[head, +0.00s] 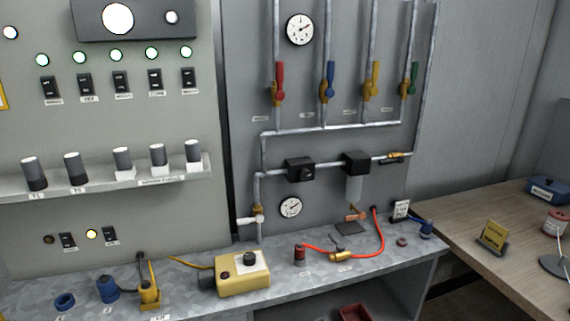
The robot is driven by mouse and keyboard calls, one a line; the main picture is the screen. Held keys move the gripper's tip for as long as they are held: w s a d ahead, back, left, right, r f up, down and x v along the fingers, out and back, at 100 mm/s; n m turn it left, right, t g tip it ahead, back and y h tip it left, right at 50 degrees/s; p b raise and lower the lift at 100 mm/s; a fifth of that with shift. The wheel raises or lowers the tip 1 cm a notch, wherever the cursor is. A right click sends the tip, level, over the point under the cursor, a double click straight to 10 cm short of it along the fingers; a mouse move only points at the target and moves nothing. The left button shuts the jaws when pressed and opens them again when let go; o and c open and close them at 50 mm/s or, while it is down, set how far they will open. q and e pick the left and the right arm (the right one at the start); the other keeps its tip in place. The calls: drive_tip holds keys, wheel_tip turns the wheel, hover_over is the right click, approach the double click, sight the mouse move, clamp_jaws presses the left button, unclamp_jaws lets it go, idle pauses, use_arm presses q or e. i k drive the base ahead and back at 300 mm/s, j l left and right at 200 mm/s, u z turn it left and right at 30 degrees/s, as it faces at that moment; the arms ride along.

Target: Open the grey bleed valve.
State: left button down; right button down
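The valve that looks most like the grey bleed valve has a pale grey-white lever (248,220) on a brass body. It sits low on the left vertical pipe, just above the bench. Its lever points left, across the vertical pipe. A second small brass valve (394,156) with a dark lever is on the horizontal pipe at right; its lever lies roughly along that pipe. No label on either is readable. Neither of my grippers is in view.
Red (280,82), blue (330,83), yellow (374,78) and green (413,79) levers stand upright above. The bench below holds a yellow control box (242,281), an orange hose (381,240) and several small parts. A wooden table (462,211) is at right.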

sight(340, 247)
drive_tip(key=i+l+u, duration=0.1)
drive_tip(key=l+u, duration=0.9)
